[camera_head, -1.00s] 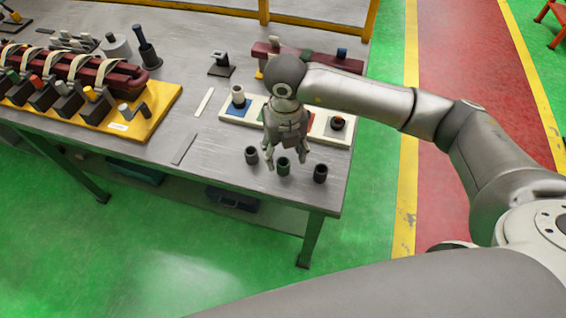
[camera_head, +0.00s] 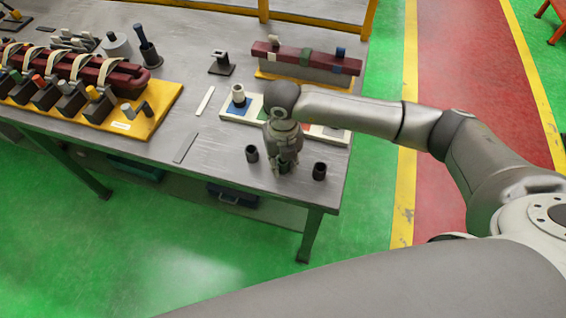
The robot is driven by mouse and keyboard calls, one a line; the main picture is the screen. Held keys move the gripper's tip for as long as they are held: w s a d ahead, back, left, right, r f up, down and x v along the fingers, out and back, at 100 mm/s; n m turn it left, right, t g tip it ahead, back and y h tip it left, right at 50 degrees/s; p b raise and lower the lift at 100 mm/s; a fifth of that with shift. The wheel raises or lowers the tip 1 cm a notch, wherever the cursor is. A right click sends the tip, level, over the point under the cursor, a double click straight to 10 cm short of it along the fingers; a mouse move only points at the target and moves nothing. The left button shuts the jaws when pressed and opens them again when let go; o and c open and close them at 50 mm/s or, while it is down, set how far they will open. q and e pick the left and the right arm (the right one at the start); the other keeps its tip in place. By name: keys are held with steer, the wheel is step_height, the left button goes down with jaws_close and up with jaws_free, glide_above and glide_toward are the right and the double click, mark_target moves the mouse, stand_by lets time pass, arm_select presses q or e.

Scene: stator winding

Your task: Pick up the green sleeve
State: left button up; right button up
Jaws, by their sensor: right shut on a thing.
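The green sleeve (camera_head: 284,168), a small dark green cup-like piece, is the middle one of a row of three near the table's front right edge. It is mostly hidden by my right gripper (camera_head: 283,165), which reaches down over it with its fingers shut around it. A dark sleeve (camera_head: 252,153) stands upright to the left of the gripper, and another dark sleeve (camera_head: 319,171) stands to its right. My left gripper is not in view.
A pale strip with coloured squares (camera_head: 228,114) lies behind the gripper, bearing a white sleeve (camera_head: 239,95); my arm covers part of it. A maroon bar (camera_head: 285,54) stands behind. A yellow-based fixture (camera_head: 150,123) is at left.

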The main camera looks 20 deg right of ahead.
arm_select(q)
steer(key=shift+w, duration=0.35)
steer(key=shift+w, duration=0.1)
arm_select(e)
steer(key=shift+r, duration=0.15)
